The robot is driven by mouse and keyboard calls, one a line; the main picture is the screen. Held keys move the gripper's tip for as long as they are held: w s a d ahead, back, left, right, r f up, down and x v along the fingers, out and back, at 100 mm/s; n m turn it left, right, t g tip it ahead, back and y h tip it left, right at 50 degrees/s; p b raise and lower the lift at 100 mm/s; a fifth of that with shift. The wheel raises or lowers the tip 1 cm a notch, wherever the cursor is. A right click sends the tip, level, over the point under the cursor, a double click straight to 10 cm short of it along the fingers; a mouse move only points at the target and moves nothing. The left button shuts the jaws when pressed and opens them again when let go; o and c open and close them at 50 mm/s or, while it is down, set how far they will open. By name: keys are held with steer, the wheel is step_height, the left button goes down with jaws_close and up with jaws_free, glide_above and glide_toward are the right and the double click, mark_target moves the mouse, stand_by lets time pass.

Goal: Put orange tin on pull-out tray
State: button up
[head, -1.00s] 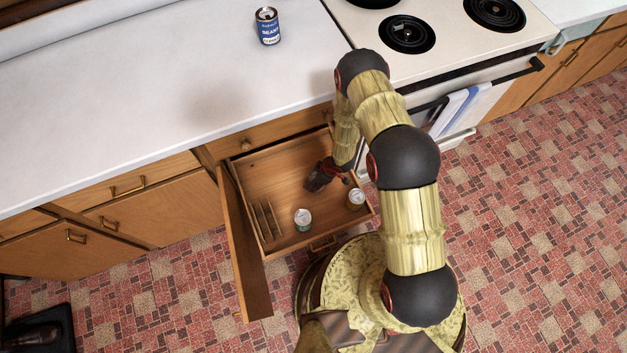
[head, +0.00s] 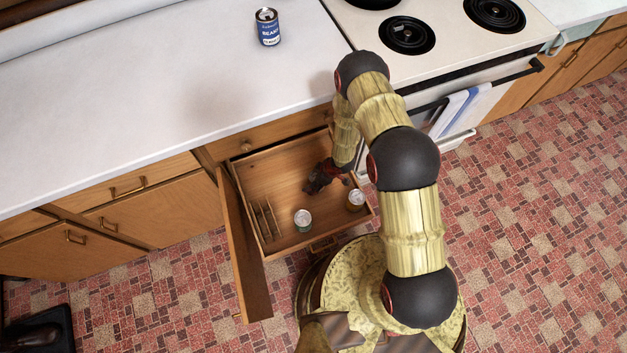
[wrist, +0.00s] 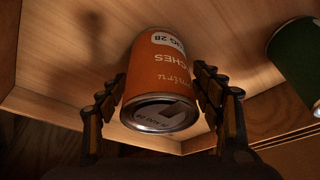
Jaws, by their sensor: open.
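The orange tin (head: 356,200) stands upright in the front right part of the pull-out tray (head: 275,175). In the wrist view the orange tin (wrist: 160,75) shows large, its label upside down and its lid toward the bottom. My gripper (head: 322,178) is low over the tray, partly hidden by my arm in the head view. In the wrist view my gripper (wrist: 155,82) is open, with one finger on each side of the tin. Whether the fingers touch it is hard to tell.
A green tin (head: 303,219) stands in the tray left of the orange one; it also shows in the wrist view (wrist: 300,60). Wooden dividers (head: 265,218) line the tray's left. An open cabinet door (head: 243,245) is beside it. A blue beans can (head: 267,27) stands on the counter.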

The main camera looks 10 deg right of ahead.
steer(key=p+v, duration=0.3)
steer(key=v, duration=0.8)
steer(key=shift+w+p, duration=0.15)
steer(key=shift+p, duration=0.15)
steer(key=shift+s+d+r, duration=0.2)
steer(key=shift+r, duration=0.4)
